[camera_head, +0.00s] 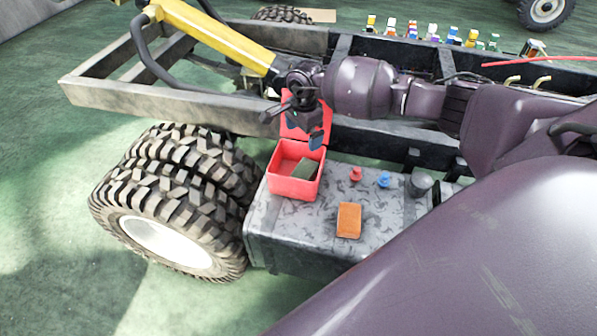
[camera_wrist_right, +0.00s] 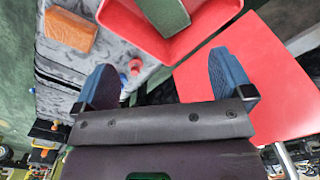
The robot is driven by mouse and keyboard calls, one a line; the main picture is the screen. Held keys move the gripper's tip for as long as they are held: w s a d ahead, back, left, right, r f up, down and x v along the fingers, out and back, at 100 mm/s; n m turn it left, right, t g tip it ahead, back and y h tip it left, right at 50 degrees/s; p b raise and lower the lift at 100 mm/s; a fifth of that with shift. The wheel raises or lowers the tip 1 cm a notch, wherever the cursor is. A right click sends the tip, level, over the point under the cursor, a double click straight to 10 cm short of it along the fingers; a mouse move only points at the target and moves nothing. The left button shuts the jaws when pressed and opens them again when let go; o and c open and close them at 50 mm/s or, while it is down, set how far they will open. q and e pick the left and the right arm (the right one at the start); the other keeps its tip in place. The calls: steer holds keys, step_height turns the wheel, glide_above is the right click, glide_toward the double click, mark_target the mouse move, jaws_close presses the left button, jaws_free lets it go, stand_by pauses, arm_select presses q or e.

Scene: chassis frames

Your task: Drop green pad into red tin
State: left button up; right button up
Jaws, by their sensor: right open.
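The red tin (camera_head: 283,186) stands open on the grey patterned box, its lid raised at the back. It also shows at the top of the right wrist view (camera_wrist_right: 130,33). The green pad (camera_head: 306,169) is inside the tin, toward its right side in the head view; I cannot tell if it lies flat or leans. The pad also shows in the right wrist view (camera_wrist_right: 165,14). My right gripper (camera_head: 316,141) is above the tin's back edge, in front of the lid. Its blue fingers (camera_wrist_right: 162,70) are spread apart with nothing between them. My left gripper is not in view.
An orange block (camera_head: 349,220), a red knob (camera_head: 356,175) and a blue knob (camera_head: 383,180) are on the grey box (camera_head: 290,232), right of the tin. A large tyre (camera_head: 165,195) stands at left. Chassis rails (camera_head: 150,98) run behind.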

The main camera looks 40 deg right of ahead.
step_height(320, 180, up, 7)
steer(key=shift+r, duration=0.2)
stand_by(0.6)
